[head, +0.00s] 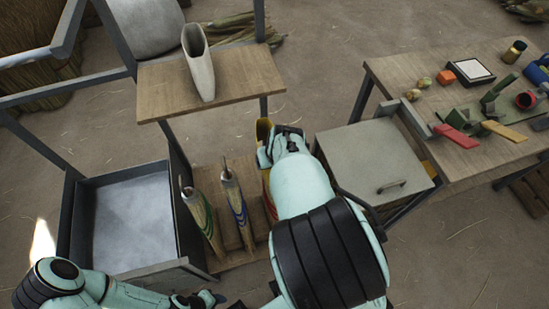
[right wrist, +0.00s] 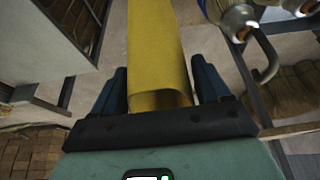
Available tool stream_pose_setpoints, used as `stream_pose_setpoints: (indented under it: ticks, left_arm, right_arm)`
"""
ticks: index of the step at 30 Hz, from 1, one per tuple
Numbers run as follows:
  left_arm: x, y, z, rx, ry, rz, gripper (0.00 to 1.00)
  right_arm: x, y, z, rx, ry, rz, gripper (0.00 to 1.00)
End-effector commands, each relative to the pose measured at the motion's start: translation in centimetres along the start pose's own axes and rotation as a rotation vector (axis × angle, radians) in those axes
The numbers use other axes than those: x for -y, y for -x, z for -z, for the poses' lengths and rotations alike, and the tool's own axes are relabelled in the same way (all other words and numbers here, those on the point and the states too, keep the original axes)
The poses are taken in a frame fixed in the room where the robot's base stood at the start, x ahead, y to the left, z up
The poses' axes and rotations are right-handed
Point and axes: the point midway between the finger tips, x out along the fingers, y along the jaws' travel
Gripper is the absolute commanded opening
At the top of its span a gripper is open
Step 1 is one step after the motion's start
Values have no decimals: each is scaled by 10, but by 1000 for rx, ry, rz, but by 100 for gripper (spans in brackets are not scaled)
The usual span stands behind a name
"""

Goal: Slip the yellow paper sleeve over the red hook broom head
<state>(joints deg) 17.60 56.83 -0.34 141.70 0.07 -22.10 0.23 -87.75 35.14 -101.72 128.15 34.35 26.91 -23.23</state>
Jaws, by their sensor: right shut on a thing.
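My right gripper (head: 275,135) is shut on the yellow paper sleeve (head: 263,128), which is mostly hidden behind the hand in the head view. In the right wrist view, the sleeve (right wrist: 156,50) lies between the two dark fingers (right wrist: 160,90), its near end open and empty-looking. The red hook broom head (head: 268,200) shows only as a red strip beside my right arm; the rest is hidden. A green-banded broom head (head: 205,222) and a blue-banded one (head: 237,203) stand left of it. My left gripper (head: 212,299) is at the bottom edge, its jaws unclear.
A grey-lined bin (head: 135,225) is at left, a grey cabinet (head: 365,160) at right. A workbench (head: 400,80) with tools is farther right. A metal hook (right wrist: 267,55) shows in the right wrist view.

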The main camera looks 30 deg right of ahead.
Motion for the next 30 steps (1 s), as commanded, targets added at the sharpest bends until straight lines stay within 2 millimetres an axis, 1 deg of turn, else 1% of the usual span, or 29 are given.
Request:
stream_pose_setpoints:
  ticks: [5,30]
  left_arm:
    - [0,-1,0,0,0,0,43]
    - [15,-31,-11,18,6,6,43]
  right_arm:
    - [0,-1,-1,0,0,0,47]
    - [0,-40,-18,2,0,1,47]
